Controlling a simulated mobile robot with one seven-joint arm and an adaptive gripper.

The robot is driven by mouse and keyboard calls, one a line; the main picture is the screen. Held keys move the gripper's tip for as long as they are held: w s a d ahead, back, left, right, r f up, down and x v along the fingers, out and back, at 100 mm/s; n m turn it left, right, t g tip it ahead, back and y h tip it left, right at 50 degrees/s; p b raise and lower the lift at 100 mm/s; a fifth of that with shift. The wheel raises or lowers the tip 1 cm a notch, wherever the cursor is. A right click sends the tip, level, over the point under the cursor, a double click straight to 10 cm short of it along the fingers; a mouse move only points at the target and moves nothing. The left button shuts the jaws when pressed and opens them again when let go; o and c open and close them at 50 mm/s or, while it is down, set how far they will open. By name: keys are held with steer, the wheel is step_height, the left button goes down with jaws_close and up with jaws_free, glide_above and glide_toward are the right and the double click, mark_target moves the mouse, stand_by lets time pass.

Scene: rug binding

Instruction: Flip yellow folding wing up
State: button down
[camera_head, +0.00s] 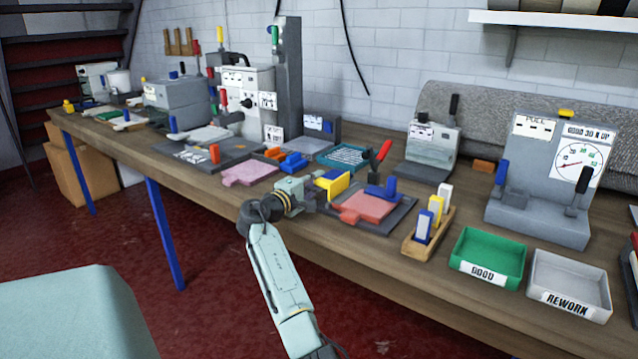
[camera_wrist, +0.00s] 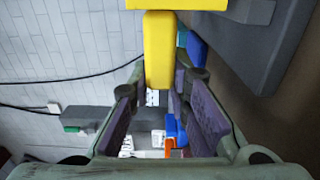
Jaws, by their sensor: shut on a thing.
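The yellow folding wing (camera_head: 334,183) stands at the left edge of a dark grey fixture plate (camera_head: 402,216) on the bench. It looks raised and tilted in the head view. A pink piece (camera_head: 366,206) lies flat on the plate, with a blue wing (camera_head: 383,190) at its far right side. My gripper (camera_head: 308,197) is at the left of the yellow wing. In the wrist view the yellow wing's tab (camera_wrist: 158,50) reaches down between the fingers of my gripper (camera_wrist: 160,86), which is shut on it. The wing's hinge is hidden.
A red and black lever (camera_head: 378,158) stands behind the fixture. A wooden holder with upright blocks (camera_head: 424,243) is to its right, then a green GOOD tray (camera_head: 489,257) and a white REWORK tray (camera_head: 570,285). Another pink piece (camera_head: 249,173) and blue blocks (camera_head: 292,163) lie to the left.

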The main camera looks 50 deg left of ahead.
stand_by(0.4)
steer(key=c, duration=1.5)
jaws_free()
steer(key=v, duration=1.2)
